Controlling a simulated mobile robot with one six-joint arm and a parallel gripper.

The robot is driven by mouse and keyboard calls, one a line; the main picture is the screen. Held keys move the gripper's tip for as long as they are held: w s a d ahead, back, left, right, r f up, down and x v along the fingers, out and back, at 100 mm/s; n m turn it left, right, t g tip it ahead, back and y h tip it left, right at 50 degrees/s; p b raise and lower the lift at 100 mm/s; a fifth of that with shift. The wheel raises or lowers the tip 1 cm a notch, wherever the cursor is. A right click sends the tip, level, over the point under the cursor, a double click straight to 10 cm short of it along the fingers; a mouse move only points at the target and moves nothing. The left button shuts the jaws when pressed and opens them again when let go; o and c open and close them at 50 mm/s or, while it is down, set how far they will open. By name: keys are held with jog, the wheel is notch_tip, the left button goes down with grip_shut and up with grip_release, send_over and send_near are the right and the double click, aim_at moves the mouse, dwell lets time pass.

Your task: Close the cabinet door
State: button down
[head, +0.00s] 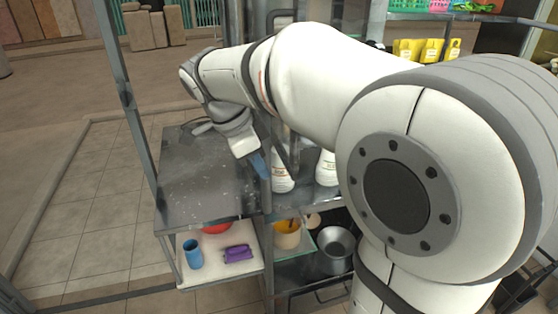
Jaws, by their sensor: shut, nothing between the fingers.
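A metal-framed cabinet stands in the middle, with a worn grey top (195,175) and shelves below. Its open side shows a white lower shelf (215,278). I cannot clearly pick out the cabinet door or tell how far it stands open; a thin green-edged clear panel (306,246) shows beside the lower shelf, but I cannot tell if it is the door. My gripper (262,168) reaches down over the right edge of the grey top, shut and empty, its blue fingertips near a metal post. I cannot tell if it touches anything. My arm hides much of the right side.
A blue cup (193,253), a purple packet (238,254) and part of a red bowl (215,228) are on the white shelf. White bottles (282,176), a yellow container (287,235) and a metal pot (335,247) stand to the right. The tiled floor (95,190) at left is clear.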

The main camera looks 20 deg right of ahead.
jog(key=d+p, duration=0.1)
jog(key=d, duration=0.3)
jog(key=shift+d+f, duration=0.1)
jog(key=shift+f, duration=0.05)
